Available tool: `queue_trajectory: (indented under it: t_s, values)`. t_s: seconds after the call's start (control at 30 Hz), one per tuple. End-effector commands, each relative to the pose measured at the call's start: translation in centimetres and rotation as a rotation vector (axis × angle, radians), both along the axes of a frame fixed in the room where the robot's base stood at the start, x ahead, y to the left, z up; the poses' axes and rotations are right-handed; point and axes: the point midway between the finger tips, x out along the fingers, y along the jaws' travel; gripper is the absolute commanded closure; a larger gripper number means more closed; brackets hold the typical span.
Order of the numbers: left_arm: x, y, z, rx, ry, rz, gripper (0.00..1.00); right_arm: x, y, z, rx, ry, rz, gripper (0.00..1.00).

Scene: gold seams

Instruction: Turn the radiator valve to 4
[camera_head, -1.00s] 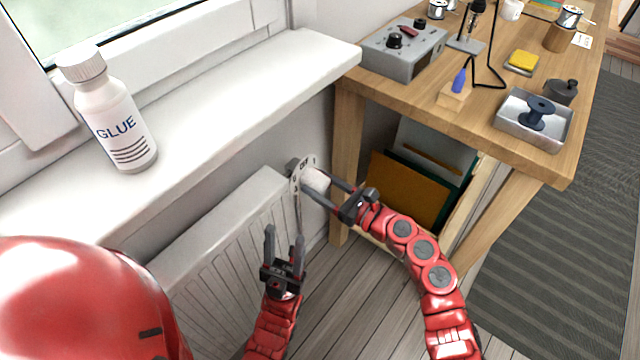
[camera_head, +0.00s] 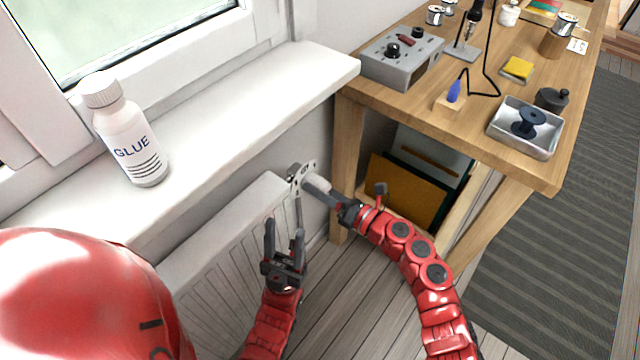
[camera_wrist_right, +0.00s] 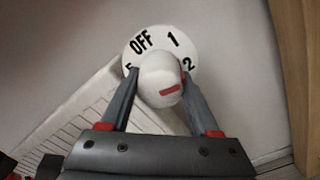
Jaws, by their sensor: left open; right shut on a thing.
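The radiator valve (camera_head: 317,185) is a white knob at the right end of the radiator (camera_head: 225,235), under the window sill. In the right wrist view the knob (camera_wrist_right: 160,77) has a red mark on its front, in the lower right part. The dial (camera_wrist_right: 157,40) behind it shows OFF, 1, 2 and part of a 5; its lower part is hidden by the knob and fingers. My right gripper (camera_head: 328,191) is shut on the knob, one finger on each side. My left gripper (camera_head: 284,238) is open and empty in front of the radiator.
A wooden workbench (camera_head: 480,130) with tools stands to the right, its near leg (camera_head: 347,165) close to the valve. A glue bottle (camera_head: 130,140) stands on the window sill (camera_head: 240,95). Boards (camera_head: 410,190) lean under the bench.

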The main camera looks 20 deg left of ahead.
Motion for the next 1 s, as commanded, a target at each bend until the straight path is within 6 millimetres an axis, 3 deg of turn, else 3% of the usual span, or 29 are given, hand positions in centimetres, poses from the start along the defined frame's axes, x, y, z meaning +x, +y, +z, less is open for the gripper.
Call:
queue_trajectory:
  t_s: [1.0]
  values:
    - [0.0,0.0,9.2,0.000,0.000,0.000,0.50,0.0,0.1,0.8,0.330,0.908,-0.001,0.94]
